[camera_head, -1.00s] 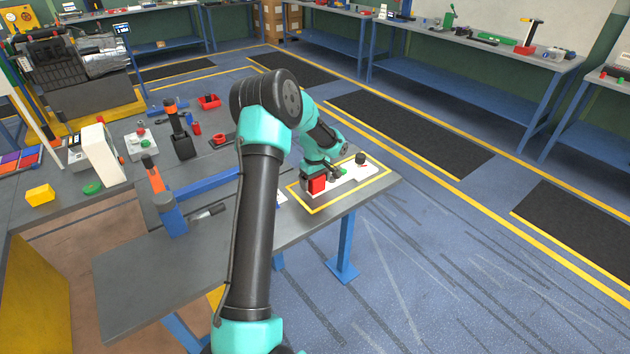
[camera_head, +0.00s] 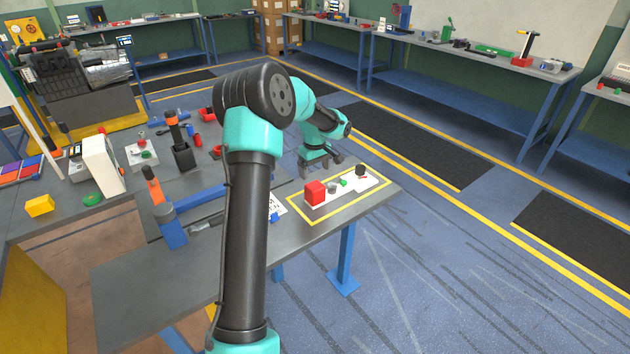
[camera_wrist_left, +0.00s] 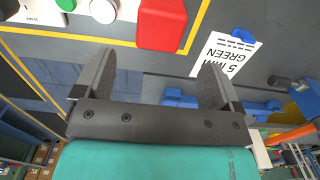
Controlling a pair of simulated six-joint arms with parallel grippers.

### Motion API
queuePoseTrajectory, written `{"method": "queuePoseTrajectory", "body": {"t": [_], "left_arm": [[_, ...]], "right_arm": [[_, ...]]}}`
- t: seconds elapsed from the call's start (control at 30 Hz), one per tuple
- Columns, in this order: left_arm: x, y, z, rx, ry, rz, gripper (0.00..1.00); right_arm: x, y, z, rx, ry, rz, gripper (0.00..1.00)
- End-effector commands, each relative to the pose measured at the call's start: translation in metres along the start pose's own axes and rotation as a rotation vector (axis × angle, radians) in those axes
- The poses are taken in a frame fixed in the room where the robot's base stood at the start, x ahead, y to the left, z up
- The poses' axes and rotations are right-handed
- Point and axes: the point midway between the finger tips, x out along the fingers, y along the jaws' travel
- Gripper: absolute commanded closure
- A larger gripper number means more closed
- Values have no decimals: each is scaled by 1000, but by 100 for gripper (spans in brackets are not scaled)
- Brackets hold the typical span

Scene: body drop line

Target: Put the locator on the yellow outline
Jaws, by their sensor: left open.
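The locator (camera_head: 350,187) is a white plate with a red block, a grey round part, a green part and a black knob on top. In the head view it lies flat inside the yellow outline (camera_head: 350,206) at the bench's right end. Part of it shows in the left wrist view at the top left (camera_wrist_left: 42,12), with the red block at the top middle. My left gripper (camera_head: 321,168) is open and empty, above and behind the locator and apart from it; its two fingers also show spread in the wrist view (camera_wrist_left: 157,75). My right gripper is not in view.
A white card with black print (camera_wrist_left: 228,55) lies left of the outline on the grey bench (camera_head: 135,275). Blue parts with an orange-topped tool (camera_head: 165,215) stand further left. A black-based tool (camera_head: 182,150) stands behind. The floor beyond the bench is clear.

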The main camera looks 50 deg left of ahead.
Motion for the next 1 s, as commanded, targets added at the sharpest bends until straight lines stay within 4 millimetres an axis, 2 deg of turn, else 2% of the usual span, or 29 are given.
{"method": "queuePoseTrajectory", "body": {"t": [0.1, 0.23, 1.0], "left_arm": [[-13, 0, 0, 1, 0, 0, 11], [-19, 0, 0, 1, -1, -1, 11], [-15, -3, 2, 12, -11, 17, 11]], "right_arm": [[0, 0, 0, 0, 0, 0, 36], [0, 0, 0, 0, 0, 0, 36], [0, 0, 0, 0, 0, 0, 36]]}}
